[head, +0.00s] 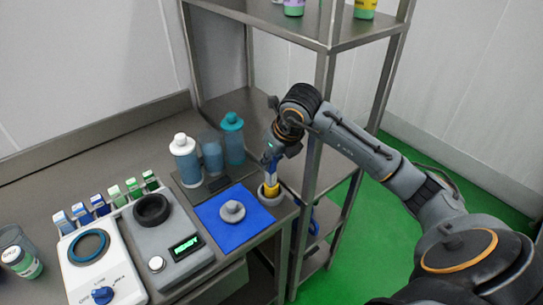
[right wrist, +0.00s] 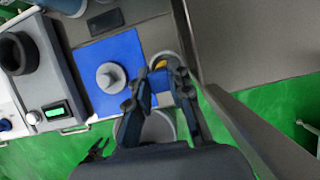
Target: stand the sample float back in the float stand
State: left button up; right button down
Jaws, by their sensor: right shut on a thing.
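My right gripper (head: 271,160) reaches down from the right over the near right corner of the bench. It is shut on the sample float, whose yellow lower part (head: 271,190) shows below the fingers. In the right wrist view, yellow (right wrist: 160,64) and blue show between and beyond the fingertips (right wrist: 158,85). The round grey float stand (head: 269,199) is at the bench corner, right of the blue mat. The float's yellow part is at the stand's mouth; I cannot tell how deep it sits. The float looks roughly upright. My left gripper is not in view.
A grey knobbed piece (head: 232,211) stands on the blue mat (head: 215,222). Bottles (head: 185,160) stand behind it; a device with a green display (head: 185,247) is at its left. A steel shelf rack (head: 322,130) is close beside my right gripper.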

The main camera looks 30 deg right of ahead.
jog(key=shift+f, duration=0.1)
jog(key=shift+f, duration=0.15)
jog(key=c, duration=1.2)
grip_release()
jog(key=b+v, duration=0.1)
jog(key=v, duration=1.1)
